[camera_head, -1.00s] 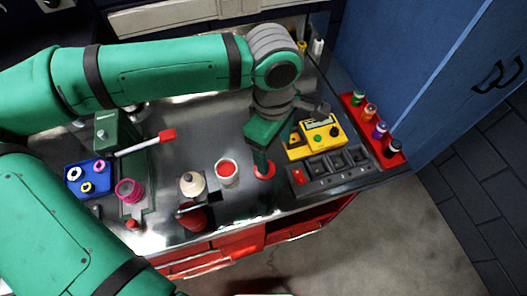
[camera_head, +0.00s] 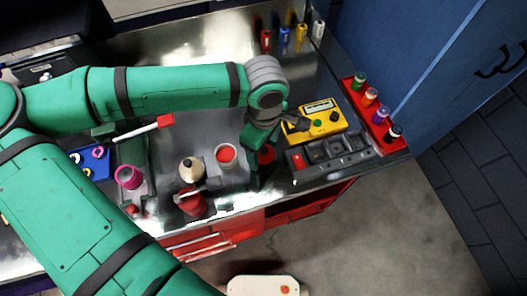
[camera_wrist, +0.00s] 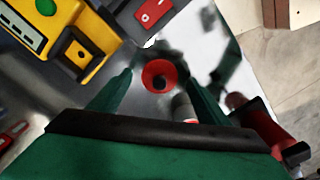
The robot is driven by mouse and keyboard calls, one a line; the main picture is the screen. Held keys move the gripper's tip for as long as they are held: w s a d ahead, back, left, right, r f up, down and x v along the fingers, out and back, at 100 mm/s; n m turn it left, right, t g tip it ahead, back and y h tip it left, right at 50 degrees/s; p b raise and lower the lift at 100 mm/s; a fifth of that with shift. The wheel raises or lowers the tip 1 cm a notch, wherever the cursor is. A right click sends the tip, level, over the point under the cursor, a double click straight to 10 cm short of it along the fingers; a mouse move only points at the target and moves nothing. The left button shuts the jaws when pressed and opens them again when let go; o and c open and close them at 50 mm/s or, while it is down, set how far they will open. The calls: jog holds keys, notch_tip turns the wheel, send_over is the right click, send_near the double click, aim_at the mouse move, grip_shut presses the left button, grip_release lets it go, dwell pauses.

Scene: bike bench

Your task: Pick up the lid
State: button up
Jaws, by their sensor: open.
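The lid is a round red disc with a dark knob; it lies on the metal bench near its front edge. In the wrist view the lid (camera_wrist: 150,70) shows between and just beyond my two green fingers. In the head view the lid (camera_head: 267,154) is partly hidden by my fingers. My gripper (camera_head: 257,178) points down at it, open and empty; its fingers also frame the lid in the wrist view (camera_wrist: 158,88). I cannot tell how high the fingertips are above the bench. A white cup with a red inside (camera_head: 226,156) stands left of the lid.
A yellow meter (camera_head: 322,121) and a grey tray (camera_head: 335,153) stand close on the right. A red rack (camera_head: 373,112) holds several small bottles. A cream-topped bottle (camera_head: 191,169) and a red bottle (camera_head: 194,204) stand left, near the front edge.

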jog(key=shift+f, duration=0.45)
jog(key=c, duration=1.1)
jog(key=shift+w, duration=0.1)
jog(key=shift+c, duration=0.2)
jog(key=shift+w+r, duration=0.1)
